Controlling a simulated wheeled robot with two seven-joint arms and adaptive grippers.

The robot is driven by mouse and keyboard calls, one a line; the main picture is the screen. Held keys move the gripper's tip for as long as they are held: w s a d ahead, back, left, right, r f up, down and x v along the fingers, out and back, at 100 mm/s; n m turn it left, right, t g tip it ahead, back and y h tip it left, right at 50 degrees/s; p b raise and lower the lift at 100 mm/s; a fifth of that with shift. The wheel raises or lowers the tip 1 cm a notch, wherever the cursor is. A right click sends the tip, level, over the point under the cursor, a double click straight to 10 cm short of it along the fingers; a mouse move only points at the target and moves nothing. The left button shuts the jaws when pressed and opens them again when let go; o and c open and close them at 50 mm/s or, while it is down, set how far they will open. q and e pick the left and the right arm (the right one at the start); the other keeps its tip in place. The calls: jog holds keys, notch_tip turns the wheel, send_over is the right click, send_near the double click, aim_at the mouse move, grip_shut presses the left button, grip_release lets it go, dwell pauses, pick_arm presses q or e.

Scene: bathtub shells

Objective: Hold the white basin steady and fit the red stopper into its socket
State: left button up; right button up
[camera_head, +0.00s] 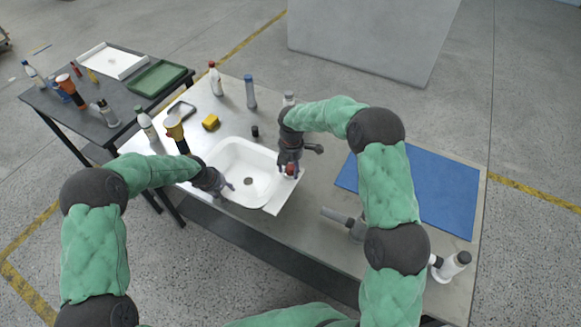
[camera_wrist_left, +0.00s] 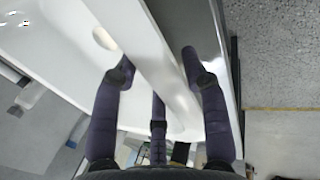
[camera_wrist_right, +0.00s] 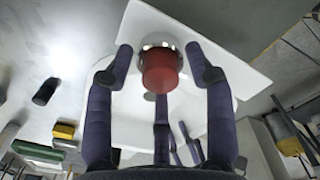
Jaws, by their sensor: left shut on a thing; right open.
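The white basin (camera_head: 277,203) lies on the grey work table. My left gripper (camera_head: 227,186) is shut on its near-left rim; the left wrist view shows the basin wall (camera_wrist_left: 150,50) between the fingers. The red stopper (camera_wrist_right: 160,75) is upright at the basin's right-hand ledge, also seen in the head view (camera_head: 290,170). A shiny metal ring (camera_wrist_right: 158,45) shows around its far end; I cannot tell how deep it sits. My right gripper (camera_wrist_right: 160,57) is open, its fingers around the stopper and apart from it. Its fingers partly hide the basin.
A yellow block (camera_head: 211,122), a small black cylinder (camera_head: 255,131) and bottles, including a blue-grey one (camera_head: 250,92), stand behind the basin. A dark side table (camera_head: 85,120) holds a green tray (camera_head: 157,78) and a white tray.

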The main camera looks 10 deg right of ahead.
aim_at(291, 166)
notch_tip(291, 166, up, 13)
dwell(0.5)
jog(key=shift+d, duration=0.1)
pick_arm(q)
jog(key=o, duration=1.1)
